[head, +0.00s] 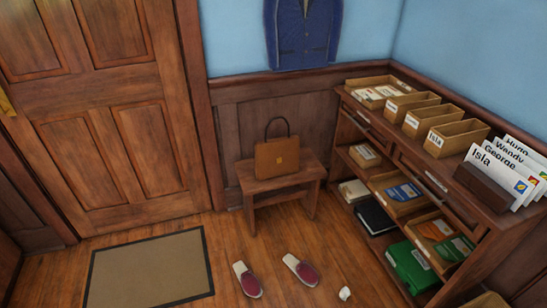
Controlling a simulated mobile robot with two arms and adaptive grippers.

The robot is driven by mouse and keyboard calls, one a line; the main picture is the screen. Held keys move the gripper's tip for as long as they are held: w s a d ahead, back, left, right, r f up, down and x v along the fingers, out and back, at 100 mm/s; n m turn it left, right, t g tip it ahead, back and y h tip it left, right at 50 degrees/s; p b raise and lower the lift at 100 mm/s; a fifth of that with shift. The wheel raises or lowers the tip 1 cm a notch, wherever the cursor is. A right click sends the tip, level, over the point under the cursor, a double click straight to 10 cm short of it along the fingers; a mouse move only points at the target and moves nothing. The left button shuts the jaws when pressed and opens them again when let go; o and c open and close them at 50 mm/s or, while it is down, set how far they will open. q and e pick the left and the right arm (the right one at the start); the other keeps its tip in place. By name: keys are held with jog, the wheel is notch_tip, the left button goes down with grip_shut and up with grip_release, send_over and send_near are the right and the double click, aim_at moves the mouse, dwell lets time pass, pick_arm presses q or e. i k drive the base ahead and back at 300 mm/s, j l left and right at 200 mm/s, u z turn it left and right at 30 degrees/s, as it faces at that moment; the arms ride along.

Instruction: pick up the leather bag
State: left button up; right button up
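A tan-brown leather bag (277,157) with a dark looped handle stands upright on a small wooden bench (300,178) against the panelled wall. Its handle arches up above the bag, and a small clasp shows on its front. Nothing touches the bag from above. Neither of my grippers shows in the head view.
A wooden shelf unit (393,145) with boxes, books and name cards stands at the right. Two slippers (247,280) (301,270) and a small white object (345,293) lie on the floor. A mat (150,270) lies before the closed door (110,110).

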aim_at(278, 156)
jog(key=i+j+z, duration=0.15)
jog(key=z, duration=0.6)
jog(key=i+j+z, duration=0.15)
jog(key=j+z, duration=0.25)
jog(key=j, duration=0.6)
jog(key=j+z, duration=0.4)
jog(key=j, duration=0.6)
jog(key=i, duration=0.05)
